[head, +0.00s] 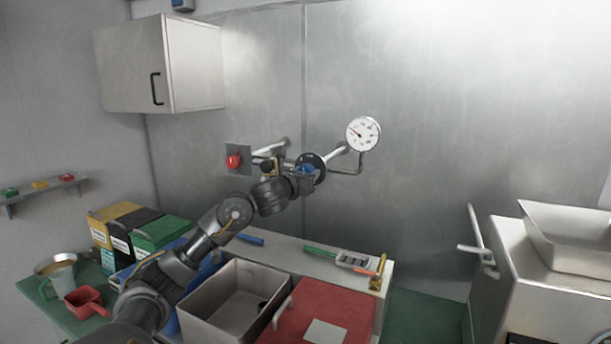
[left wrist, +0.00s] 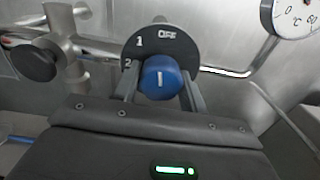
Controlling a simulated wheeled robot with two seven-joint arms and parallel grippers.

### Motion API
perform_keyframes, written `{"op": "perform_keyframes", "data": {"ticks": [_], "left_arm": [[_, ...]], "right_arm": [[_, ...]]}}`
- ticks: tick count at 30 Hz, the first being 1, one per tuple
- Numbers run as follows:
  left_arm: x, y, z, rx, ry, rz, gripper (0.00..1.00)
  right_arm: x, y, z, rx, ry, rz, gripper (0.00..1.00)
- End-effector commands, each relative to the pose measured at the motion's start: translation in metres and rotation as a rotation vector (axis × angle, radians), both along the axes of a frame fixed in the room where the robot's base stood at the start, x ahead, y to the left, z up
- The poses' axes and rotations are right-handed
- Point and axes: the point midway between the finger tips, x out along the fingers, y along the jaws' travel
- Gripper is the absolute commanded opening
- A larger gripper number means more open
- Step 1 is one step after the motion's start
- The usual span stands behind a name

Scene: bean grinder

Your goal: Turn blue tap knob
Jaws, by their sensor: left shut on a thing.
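The blue tap knob (left wrist: 161,79) sits on a round dark dial plate (left wrist: 149,42) marked "1", "2" and "OFF" in the left wrist view. A white line on the knob points roughly straight up. In the head view the knob (head: 306,169) is partly hidden by my left gripper (head: 309,174). My left gripper (left wrist: 162,90) has its two fingers on either side of the knob and is shut on it. My right gripper is in neither view.
A white gauge (head: 363,134) is on the pipe right of the knob. A red button (head: 234,161) is on the wall to the left. Below are a metal sink (head: 212,311) and a red board (head: 350,289). A dark round handle (left wrist: 34,63) shows left of the dial.

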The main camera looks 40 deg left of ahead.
Motion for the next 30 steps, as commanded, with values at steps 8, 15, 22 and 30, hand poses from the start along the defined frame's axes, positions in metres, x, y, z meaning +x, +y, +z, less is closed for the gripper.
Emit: {"op": "perform_keyframes", "data": {"ticks": [8,15,22,30], "left_arm": [[0.0003,-0.0003,-0.0010,-0.245,-0.076,0.001,0.19],[0.0005,-0.0008,-0.0006,-0.463,-0.145,0.001,0.19],[0.0005,-0.0009,0.0000,-0.671,-0.211,0.002,0.19],[0.0007,-0.0016,0.0008,-0.918,-0.289,0.002,0.19]], "right_arm": [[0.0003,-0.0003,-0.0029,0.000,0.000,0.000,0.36],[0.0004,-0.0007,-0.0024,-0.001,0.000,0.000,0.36],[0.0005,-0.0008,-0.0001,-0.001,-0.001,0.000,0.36],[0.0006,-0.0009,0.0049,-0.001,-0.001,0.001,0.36]]}}
